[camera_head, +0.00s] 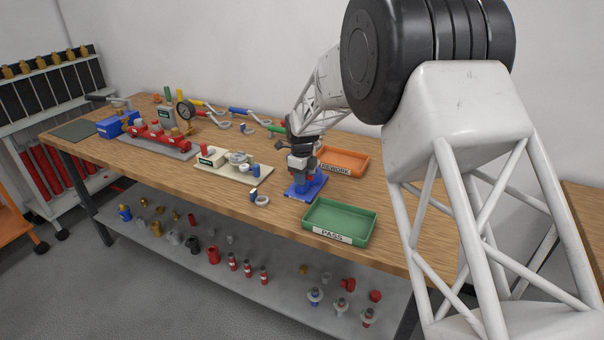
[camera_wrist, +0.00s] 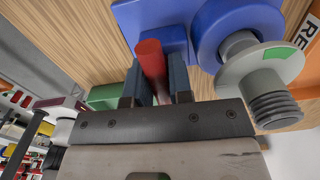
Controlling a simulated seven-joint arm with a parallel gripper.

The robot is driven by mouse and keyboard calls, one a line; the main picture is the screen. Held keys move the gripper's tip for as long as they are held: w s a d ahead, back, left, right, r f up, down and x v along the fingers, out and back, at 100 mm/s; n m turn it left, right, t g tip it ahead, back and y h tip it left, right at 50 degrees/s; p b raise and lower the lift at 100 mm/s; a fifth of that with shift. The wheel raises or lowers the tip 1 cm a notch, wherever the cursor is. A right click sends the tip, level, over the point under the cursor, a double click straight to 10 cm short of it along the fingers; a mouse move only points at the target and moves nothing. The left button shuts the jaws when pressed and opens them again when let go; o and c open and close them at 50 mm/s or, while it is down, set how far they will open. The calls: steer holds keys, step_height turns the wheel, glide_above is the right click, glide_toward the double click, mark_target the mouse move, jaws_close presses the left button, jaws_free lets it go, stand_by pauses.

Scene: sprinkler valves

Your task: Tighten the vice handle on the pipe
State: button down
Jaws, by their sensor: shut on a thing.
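The blue vice (camera_head: 312,188) stands on the workbench, left of the orange and green trays. My gripper (camera_head: 298,168) is down over it and hides much of it in the head view. In the wrist view, my gripper (camera_wrist: 156,80) has its two dark fingers on either side of a red bar (camera_wrist: 150,52), which looks like the vice handle, and is shut on it. The bar reaches to the blue vice body (camera_wrist: 150,15). Right of it, a grey threaded fitting (camera_wrist: 262,75) with a green-marked flange sits at the vice's blue ring (camera_wrist: 235,25). The fingertips' exact contact is partly hidden.
The green PASS tray (camera_head: 340,221) is close in front, and the orange REWORK tray (camera_head: 345,160) lies just behind. Left are a beige fixture board (camera_head: 232,168), a small white ring (camera_head: 262,201) and a red manifold (camera_head: 155,136). Bare wood shows along the bench's front.

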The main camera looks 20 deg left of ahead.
steer(key=c, duration=0.9)
jaws_free()
steer(key=shift+c, duration=0.2)
steer(key=shift+r, duration=0.15)
steer(key=shift+r, duration=2.85)
